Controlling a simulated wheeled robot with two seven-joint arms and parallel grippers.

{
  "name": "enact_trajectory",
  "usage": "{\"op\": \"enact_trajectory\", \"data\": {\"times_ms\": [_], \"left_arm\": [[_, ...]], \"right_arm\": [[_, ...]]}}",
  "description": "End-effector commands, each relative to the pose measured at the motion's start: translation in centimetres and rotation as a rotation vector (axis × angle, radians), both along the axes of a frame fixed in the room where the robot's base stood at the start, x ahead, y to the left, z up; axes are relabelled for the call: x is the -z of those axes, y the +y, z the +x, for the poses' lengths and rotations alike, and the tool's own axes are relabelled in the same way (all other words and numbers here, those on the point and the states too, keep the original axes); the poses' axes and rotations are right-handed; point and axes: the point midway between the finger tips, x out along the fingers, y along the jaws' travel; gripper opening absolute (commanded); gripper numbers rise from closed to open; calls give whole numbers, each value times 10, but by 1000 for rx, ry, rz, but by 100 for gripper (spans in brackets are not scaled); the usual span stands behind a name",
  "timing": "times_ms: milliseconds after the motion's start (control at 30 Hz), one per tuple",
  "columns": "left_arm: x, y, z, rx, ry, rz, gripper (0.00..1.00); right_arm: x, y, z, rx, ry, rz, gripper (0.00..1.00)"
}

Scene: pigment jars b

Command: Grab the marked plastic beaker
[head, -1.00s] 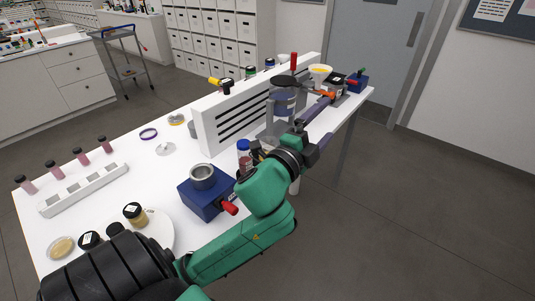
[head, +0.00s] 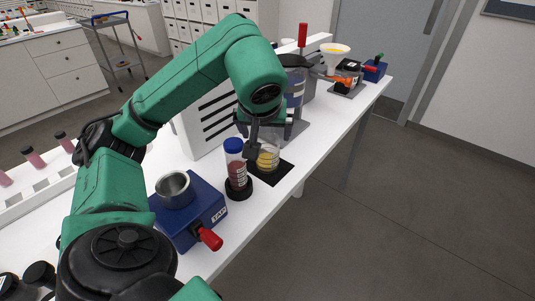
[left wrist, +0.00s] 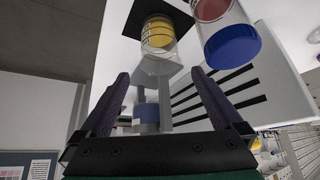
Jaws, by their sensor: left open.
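The marked plastic beaker (head: 269,160) is clear with yellow contents and dark markings. It stands on a black square mat (head: 274,177) near the table's front edge. In the left wrist view the beaker (left wrist: 158,36) appears inverted, beyond the fingertips and roughly between them. My left gripper (head: 254,150) points down at the beaker's near left side, and its finger hides part of the beaker. In the left wrist view the left gripper (left wrist: 160,85) is open with nothing between its fingers. I cannot tell if it touches the beaker. My right gripper is not in view.
A blue-capped jar with red contents (head: 236,170) stands close to the left of the beaker. A blue box with a metal cup (head: 190,208) is nearer. A white slotted panel (head: 200,128) and a stirrer stand (head: 299,128) stand behind. The floor to the right is clear.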

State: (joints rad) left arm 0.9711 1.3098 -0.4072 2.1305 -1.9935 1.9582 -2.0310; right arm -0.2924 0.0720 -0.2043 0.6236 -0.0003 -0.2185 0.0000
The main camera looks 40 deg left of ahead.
Motion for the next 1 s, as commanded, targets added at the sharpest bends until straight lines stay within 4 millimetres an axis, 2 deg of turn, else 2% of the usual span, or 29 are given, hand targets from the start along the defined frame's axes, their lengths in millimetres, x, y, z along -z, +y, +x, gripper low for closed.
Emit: {"op": "enact_trajectory", "data": {"times_ms": [33,200,367,600,867,1000], "left_arm": [[14,5,4,-3,8,1,100],[51,18,24,0,8,-1,100],[68,24,34,2,4,-4,100],[104,38,50,2,4,-7,100],[111,40,53,4,1,-6,100],[111,40,53,4,1,-6,46]], "right_arm": [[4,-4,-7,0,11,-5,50],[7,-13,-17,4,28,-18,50],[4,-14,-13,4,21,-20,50],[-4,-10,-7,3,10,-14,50],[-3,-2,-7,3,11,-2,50],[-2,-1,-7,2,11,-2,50]]}}
